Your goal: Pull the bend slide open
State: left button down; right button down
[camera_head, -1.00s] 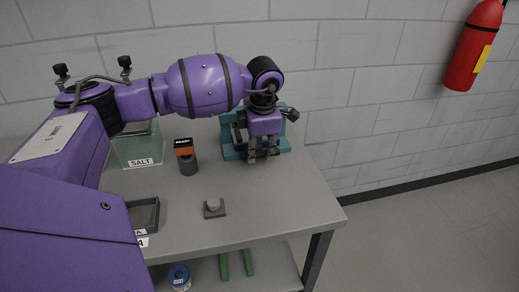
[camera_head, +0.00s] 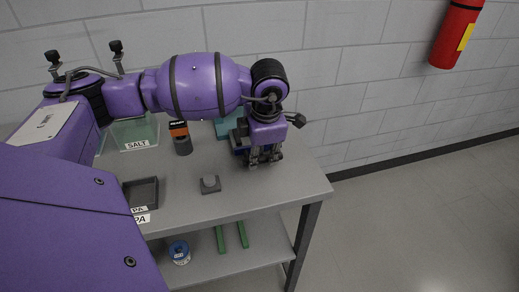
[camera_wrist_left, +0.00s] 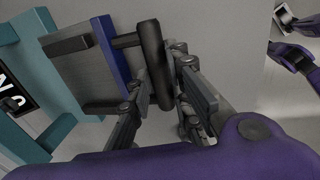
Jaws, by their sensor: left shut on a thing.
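The bend slide (camera_wrist_left: 118,48) is a grey slide with a blue front edge and a dark bar handle (camera_wrist_left: 155,65). It stands out from its teal housing (camera_head: 229,127), whose teal frame also fills the left of the left wrist view (camera_wrist_left: 35,60). In the head view the slide is mostly hidden behind my left gripper (camera_head: 265,162). My left gripper, also in the left wrist view (camera_wrist_left: 165,115), is shut on the bar handle at the slide's front.
A clear SALT bin (camera_head: 135,132), a dark orange-labelled canister (camera_head: 181,140), a shallow dark tray (camera_head: 142,192) and a grey block with a knob (camera_head: 210,184) stand on the grey table (camera_head: 235,200). A blue-and-white spool (camera_head: 179,252) and green bars (camera_head: 231,237) are on the lower shelf.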

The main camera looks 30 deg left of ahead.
pick_arm(q)
jog(key=c, duration=1.6)
grip_release()
jog(key=r, duration=0.4)
jog(key=s+d+r, duration=0.1)
jog(key=r, duration=0.7)
jog(key=shift+s+d, duration=0.25)
jog(key=shift+d, duration=0.1)
jog(key=shift+f, duration=0.15)
